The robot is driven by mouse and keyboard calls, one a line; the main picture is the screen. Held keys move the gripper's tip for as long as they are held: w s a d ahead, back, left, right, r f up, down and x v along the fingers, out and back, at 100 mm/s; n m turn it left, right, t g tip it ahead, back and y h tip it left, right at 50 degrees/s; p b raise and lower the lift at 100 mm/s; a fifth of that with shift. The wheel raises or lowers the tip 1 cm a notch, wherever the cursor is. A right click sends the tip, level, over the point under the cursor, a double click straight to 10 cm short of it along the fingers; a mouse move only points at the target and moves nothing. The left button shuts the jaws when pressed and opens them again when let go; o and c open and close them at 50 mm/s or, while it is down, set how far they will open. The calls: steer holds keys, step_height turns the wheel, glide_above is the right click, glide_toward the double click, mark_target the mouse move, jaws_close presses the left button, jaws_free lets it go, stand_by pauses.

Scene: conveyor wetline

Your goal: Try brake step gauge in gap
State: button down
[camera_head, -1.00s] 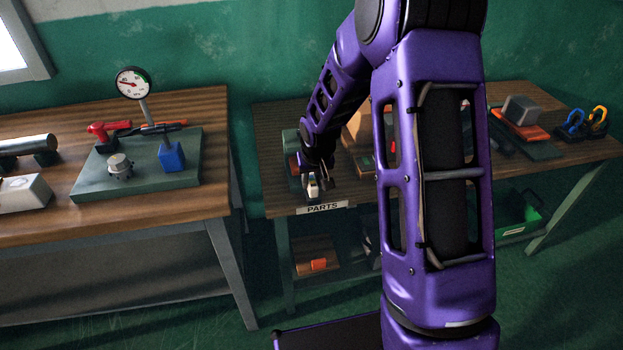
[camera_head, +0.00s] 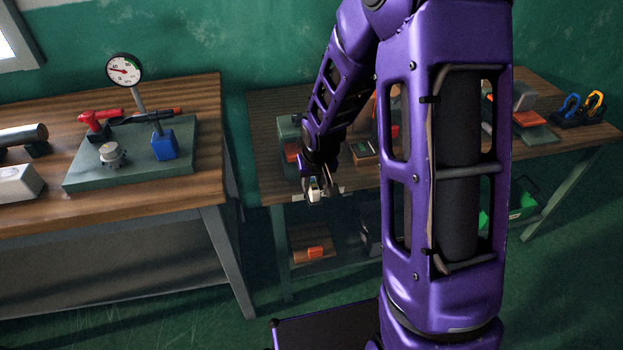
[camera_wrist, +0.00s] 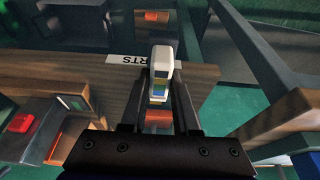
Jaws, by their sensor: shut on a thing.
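A white step gauge with small blue, green and yellow bands (camera_wrist: 161,70) is held upright between the fingers of my gripper (camera_wrist: 163,88) in the wrist view. In the head view my gripper (camera_head: 319,184) is small, and the pale gauge (camera_head: 314,194) shows at its tip by the front edge of the far bench. The gripper is shut on the gauge, above or just in front of the edge; the exact height is unclear. I cannot make out which gap is the brake gap.
The far wooden bench (camera_head: 265,135) bears a PARTS label (camera_wrist: 128,60), partly covered by my gripper. The left bench (camera_head: 30,226) holds a green plate (camera_head: 80,180) with a dial gauge (camera_head: 124,70), a red-handled tool (camera_head: 97,119) and a blue block (camera_head: 164,144). Green floor lies between the benches.

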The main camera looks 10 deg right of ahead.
steer(key=shift+s+b, duration=0.3)
steer(key=shift+s, duration=1.9)
steer(key=p+v, duration=0.3)
steer(key=shift+w+p, duration=0.3)
steer(key=shift+p, duration=0.1)
steer(key=shift+f, duration=0.1)
